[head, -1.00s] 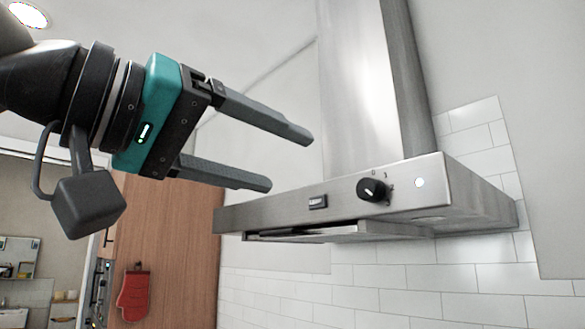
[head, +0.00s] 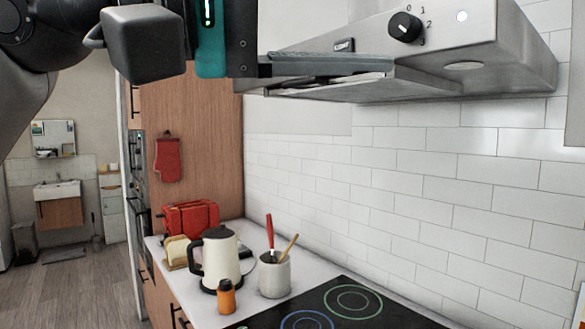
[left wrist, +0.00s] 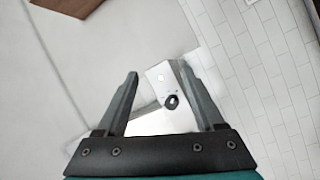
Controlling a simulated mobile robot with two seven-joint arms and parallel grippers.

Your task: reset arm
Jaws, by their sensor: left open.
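My left gripper (left wrist: 157,69) is open, with its two fingers apart and nothing between them in the left wrist view. In the head view it is at the top edge, where only one dark finger and part of the teal body show; the rest is cut off. That finger passes in front of the steel range hood (head: 440,70). The hood's front and black knob (left wrist: 171,102) appear beyond the fingers in the left wrist view. I cannot tell whether the finger touches the hood. My right gripper is not in view.
Below, the counter holds a red toaster (head: 190,218), a cream kettle (head: 221,258), an orange-brown bottle (head: 226,297) and a utensil pot (head: 274,276). A cooktop (head: 345,308) is at the front. A red mitt (head: 167,159) hangs on the wooden cabinet. Open floor lies left.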

